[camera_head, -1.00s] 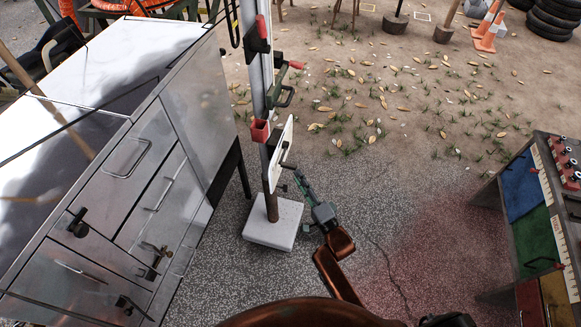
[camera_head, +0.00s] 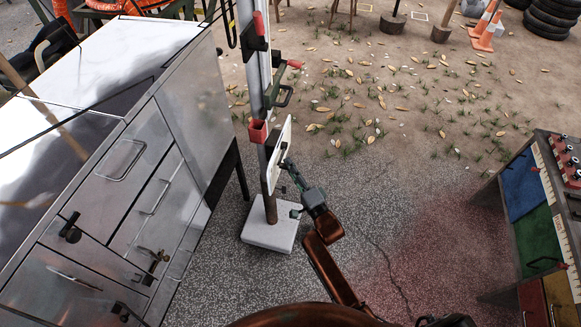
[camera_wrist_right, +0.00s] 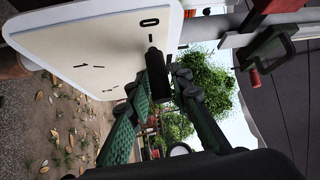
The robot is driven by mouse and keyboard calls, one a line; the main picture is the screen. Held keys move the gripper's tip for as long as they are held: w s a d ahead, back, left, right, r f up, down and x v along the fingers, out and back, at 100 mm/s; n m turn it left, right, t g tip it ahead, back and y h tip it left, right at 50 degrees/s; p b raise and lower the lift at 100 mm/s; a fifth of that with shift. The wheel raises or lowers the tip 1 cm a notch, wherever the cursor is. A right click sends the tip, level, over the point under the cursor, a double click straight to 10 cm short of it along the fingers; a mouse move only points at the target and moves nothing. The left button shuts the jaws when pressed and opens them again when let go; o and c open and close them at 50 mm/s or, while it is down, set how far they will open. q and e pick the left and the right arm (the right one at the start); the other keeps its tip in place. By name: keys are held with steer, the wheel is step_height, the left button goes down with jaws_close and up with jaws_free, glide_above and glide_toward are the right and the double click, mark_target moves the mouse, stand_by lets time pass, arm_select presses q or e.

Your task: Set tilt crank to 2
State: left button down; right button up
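The tilt crank's white plate (camera_head: 280,157) stands on the side of the upright post and is seen nearly edge-on in the head view. In the right wrist view the plate (camera_wrist_right: 100,48) fills the upper left, with a "0" and several tick marks. The dark crank handle (camera_wrist_right: 153,65) lies close to the "0" mark. My right gripper (camera_head: 287,167) is at the plate's lower right edge. My left gripper is not in view.
The post rises from a pale square base (camera_head: 268,232). A metal cabinet (camera_head: 135,170) with handles stands close on the left. A red-handled clamp (camera_head: 280,82) is higher on the post. A coloured panel bench (camera_head: 528,200) stands at right, with open ground between.

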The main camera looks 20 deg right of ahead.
jaws_close()
steer(key=shift+f, duration=0.2)
stand_by(0.3)
